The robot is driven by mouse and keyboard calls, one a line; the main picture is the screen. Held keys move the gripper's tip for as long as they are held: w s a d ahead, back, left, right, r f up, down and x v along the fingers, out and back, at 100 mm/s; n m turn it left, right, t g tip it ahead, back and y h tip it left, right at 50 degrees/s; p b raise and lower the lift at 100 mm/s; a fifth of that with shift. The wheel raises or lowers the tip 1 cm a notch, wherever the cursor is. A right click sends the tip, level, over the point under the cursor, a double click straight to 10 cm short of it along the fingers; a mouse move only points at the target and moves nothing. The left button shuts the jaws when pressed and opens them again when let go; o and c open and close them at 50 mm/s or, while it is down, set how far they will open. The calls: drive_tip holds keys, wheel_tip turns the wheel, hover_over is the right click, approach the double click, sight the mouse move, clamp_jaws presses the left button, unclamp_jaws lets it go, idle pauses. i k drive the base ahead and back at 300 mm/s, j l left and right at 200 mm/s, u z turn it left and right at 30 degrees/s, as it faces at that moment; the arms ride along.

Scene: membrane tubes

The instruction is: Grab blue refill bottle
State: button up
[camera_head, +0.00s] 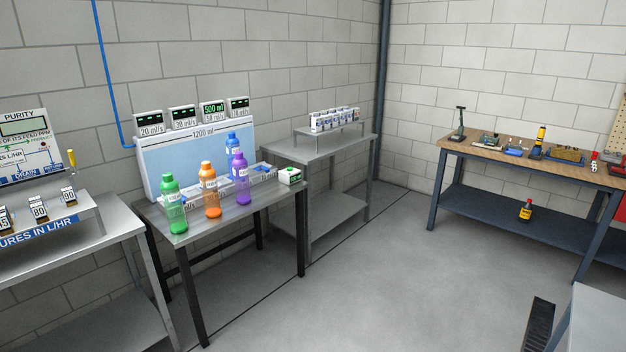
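The blue refill bottle (232,144) stands at the back of a grey metal table (262,207), in front of a pale blue panel. Its lower part is hidden behind the purple bottle (240,181), which stands just in front of it. An orange bottle (211,193) and a green bottle (173,207) stand to the left on the same table. My gripper is not in view.
A white box with a green button (290,176) sits at the table's right end. Another metal table (328,148) stands behind right, and a wooden-topped workbench (485,147) stands at far right. The floor (370,270) in the middle is clear.

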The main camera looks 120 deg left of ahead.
sight(232, 143)
drive_tip(key=u, duration=4.2)
drive_tip(key=i+l+u, duration=0.35)
drive_tip(key=l+u, duration=0.15)
drive_tip(key=l, duration=0.25)
drive_tip(key=i+l+u, duration=0.2)
drive_tip(key=l, duration=0.2)
drive_tip(key=l+u, duration=0.25)
drive_tip(key=l, duration=0.2)
drive_tip(key=l+u, duration=0.25)
drive_tip(key=l, duration=1.1)
drive_tip(key=i+l, duration=0.15)
drive_tip(key=l, duration=0.75)
